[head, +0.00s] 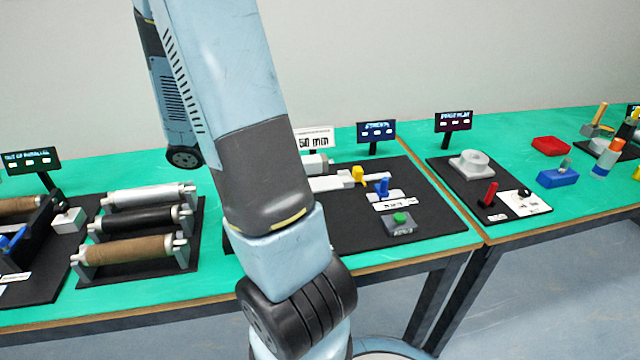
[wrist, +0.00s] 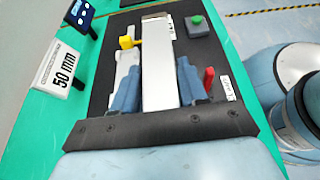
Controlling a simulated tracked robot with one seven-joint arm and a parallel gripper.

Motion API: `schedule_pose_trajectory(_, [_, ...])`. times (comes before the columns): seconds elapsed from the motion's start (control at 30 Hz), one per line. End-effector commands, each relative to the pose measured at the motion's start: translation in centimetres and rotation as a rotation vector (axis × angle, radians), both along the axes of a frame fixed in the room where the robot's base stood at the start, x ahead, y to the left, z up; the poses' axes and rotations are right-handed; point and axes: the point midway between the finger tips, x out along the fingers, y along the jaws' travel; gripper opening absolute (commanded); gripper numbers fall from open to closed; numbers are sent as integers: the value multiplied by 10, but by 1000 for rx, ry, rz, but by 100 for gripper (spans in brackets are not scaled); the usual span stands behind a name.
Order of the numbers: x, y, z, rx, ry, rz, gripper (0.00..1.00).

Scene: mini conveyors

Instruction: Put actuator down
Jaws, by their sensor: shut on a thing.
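In the wrist view, a long, flat, silver-white actuator (wrist: 158,50) lies between the two blue-grey fingers of my gripper (wrist: 158,72). The gripper is shut on it, with the actuator pointing away from the wrist over the black board (wrist: 103,75). I cannot tell whether the actuator touches the board. In the head view my arm hides the gripper; the black board (head: 345,235) shows behind and right of the arm, with a pale bar-shaped part (head: 330,183) on it.
A yellow part (wrist: 127,42), a green button (wrist: 197,20) and a red lever (wrist: 209,78) stand near the actuator. A 50 mm sign (wrist: 62,68) and a small display (wrist: 79,14) stand at the left. Rollers (head: 140,220) lie left of my arm in the head view.

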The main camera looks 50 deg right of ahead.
Motion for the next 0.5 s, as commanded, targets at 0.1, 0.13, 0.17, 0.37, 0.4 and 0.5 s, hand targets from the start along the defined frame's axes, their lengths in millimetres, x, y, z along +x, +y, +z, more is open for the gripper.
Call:
schedule_pose_trajectory(0.1, [-2, -3, 0, 0, 0, -10, 0])
schedule_pose_trajectory(0.13, [-2, -4, 0, 0, 0, -11, 0])
schedule_pose_trajectory(0.17, [-3, -4, 0, 0, 0, -12, 0])
schedule_pose_trajectory(0.37, [1, -23, -9, 0, 1, -17, 0])
schedule_pose_trajectory(0.4, [2, -31, -12, -1, 2, -19, 0])
schedule_pose_trajectory(0.5, [6, -50, -21, 0, 2, -19, 0])
